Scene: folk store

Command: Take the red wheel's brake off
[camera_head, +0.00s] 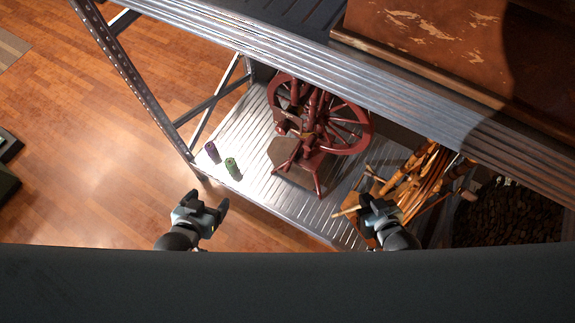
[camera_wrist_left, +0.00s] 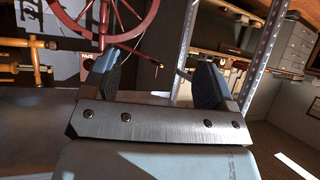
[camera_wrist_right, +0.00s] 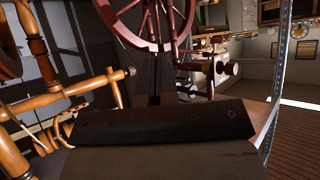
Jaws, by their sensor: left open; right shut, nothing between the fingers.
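The red spinning wheel (camera_head: 355,143) stands on the ribbed metal shelf, its spoked wheel towards the back and its legs towards the front. In the left wrist view its wheel rim (camera_wrist_left: 137,34) shows at the upper left, beyond the fingers. In the right wrist view the wheel (camera_wrist_right: 122,37) is at the top middle. I cannot make out the brake. My left gripper (camera_head: 207,201) is open and empty, in front of the shelf and left of the red wheel. My right gripper (camera_head: 378,204) is shut and empty, right of the red wheel's legs, apart from it.
An orange-brown wooden spinning wheel (camera_head: 412,187) stands close to my right gripper. A green spool (camera_head: 232,167) and a dark purple spool (camera_head: 212,152) stand at the shelf's left end. The upper metal shelf (camera_head: 285,45) overhangs the back. A steel post (camera_head: 137,88) borders the left.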

